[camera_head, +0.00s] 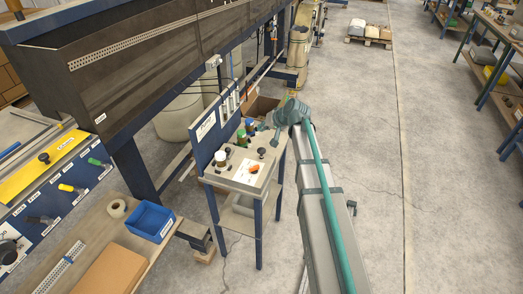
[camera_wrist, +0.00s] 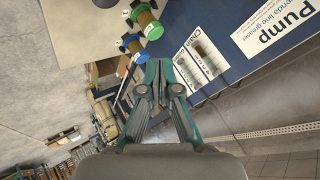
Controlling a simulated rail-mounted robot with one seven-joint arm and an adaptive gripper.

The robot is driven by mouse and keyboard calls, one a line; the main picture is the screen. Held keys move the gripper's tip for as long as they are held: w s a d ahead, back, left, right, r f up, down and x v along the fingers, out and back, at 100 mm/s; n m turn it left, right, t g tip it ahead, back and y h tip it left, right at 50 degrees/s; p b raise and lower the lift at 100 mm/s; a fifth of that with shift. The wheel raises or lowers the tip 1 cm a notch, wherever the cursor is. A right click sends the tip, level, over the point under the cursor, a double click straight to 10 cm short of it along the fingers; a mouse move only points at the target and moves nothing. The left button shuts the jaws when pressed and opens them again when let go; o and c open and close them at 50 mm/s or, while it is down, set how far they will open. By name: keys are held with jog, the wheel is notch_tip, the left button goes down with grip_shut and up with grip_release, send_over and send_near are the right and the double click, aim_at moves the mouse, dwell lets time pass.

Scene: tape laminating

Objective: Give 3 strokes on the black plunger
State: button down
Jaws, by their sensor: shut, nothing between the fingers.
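A small stand (camera_head: 240,180) with a light top and blue legs holds several small items in the head view. A black round knob (camera_head: 261,152) stands on its top near the right side; it may be the black plunger, but it is small and I cannot be sure. My gripper (camera_wrist: 161,84) is shut and empty in the wrist view, its teal fingers together. In the head view my arm reaches the stand's back right corner, and the gripper there is small and partly hidden. I cannot make out the plunger in the wrist view.
Beside the gripper in the wrist view are a green-capped jar (camera_wrist: 147,22) and a blue-capped jar (camera_wrist: 133,46). A blue panel with a "Pump" sign (camera_wrist: 275,25) rises behind the stand. A workbench with a blue bin (camera_head: 150,222) is at left. Open floor lies right.

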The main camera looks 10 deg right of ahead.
jog(key=b, duration=0.4)
send_over(262, 150)
notch_tip(262, 150, down, 7)
jog(key=shift+s+d+f, duration=0.1)
jog(key=shift+f, duration=0.7)
jog(key=shift+f+b, duration=0.15)
jog(key=shift+b, duration=0.2)
dwell(0.5)
jog(key=shift+f+b, duration=0.3)
jog(key=shift+f+b, duration=1)
jog(key=shift+f, duration=0.3)
dwell(1.4)
jog(key=shift+r, duration=0.1)
jog(key=shift+r+p, duration=0.6)
jog(key=shift+r, duration=1.05)
jog(key=shift+r, duration=0.1)
jog(key=shift+r+p, duration=1.05)
jog(key=shift+r, duration=1.35)
